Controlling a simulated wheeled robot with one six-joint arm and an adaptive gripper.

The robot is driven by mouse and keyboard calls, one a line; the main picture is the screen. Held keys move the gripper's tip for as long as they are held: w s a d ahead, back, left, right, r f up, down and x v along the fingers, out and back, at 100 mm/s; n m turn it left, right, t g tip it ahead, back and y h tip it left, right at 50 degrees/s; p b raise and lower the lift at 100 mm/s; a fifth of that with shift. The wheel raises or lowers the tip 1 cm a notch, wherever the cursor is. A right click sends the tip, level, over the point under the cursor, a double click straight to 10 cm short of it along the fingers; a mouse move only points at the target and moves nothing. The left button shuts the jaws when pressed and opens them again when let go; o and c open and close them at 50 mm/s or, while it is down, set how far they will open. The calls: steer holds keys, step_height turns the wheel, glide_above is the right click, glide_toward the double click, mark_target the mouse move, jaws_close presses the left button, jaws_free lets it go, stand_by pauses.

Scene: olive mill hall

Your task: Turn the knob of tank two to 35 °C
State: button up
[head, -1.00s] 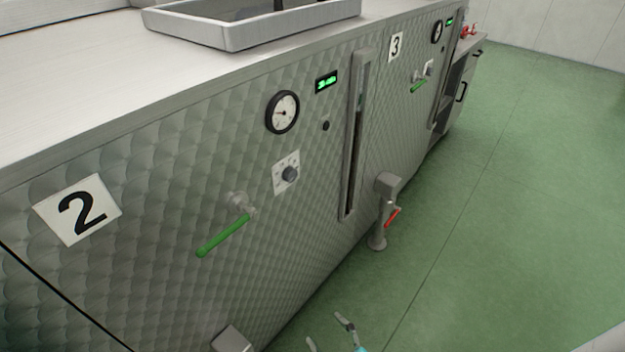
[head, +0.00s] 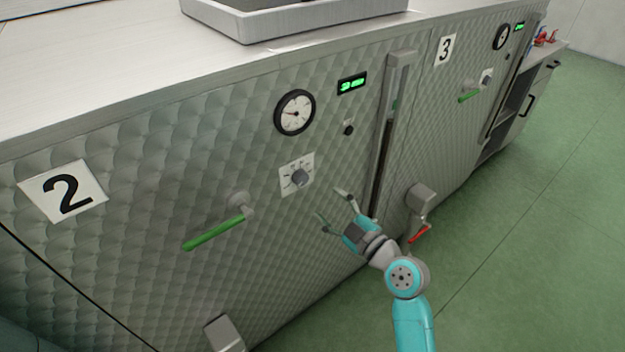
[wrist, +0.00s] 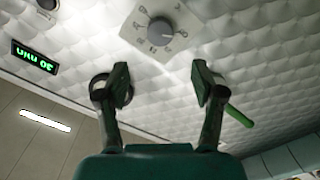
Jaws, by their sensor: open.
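Tank two carries a "2" label (head: 64,193) on its quilted steel front. Its knob (head: 300,178) is a grey dial on a white scale plate (head: 286,186), right of the label. In the wrist view the knob (wrist: 161,29) is at the top, ahead of and between the fingers; the scale figures are too small to read. My gripper (head: 329,207) is open and empty, just below and right of the knob, apart from it. It also shows in the wrist view (wrist: 160,80). A green display (head: 351,85) above appears to begin with 30.
A green-handled valve (head: 214,233) sticks out left of and below the knob. A round gauge (head: 294,112) and small black button (head: 348,128) are above. A vertical sight-glass frame (head: 387,140) and red-handled outlet (head: 420,232) are to the right. Green floor is free at right.

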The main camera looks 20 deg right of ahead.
mark_target(303, 180)
steer(key=x, duration=1)
steer(key=shift+w+a, duration=0.1)
steer(key=shift+w, duration=0.15)
steer(key=c, duration=1.1)
steer(key=shift+c, duration=0.2)
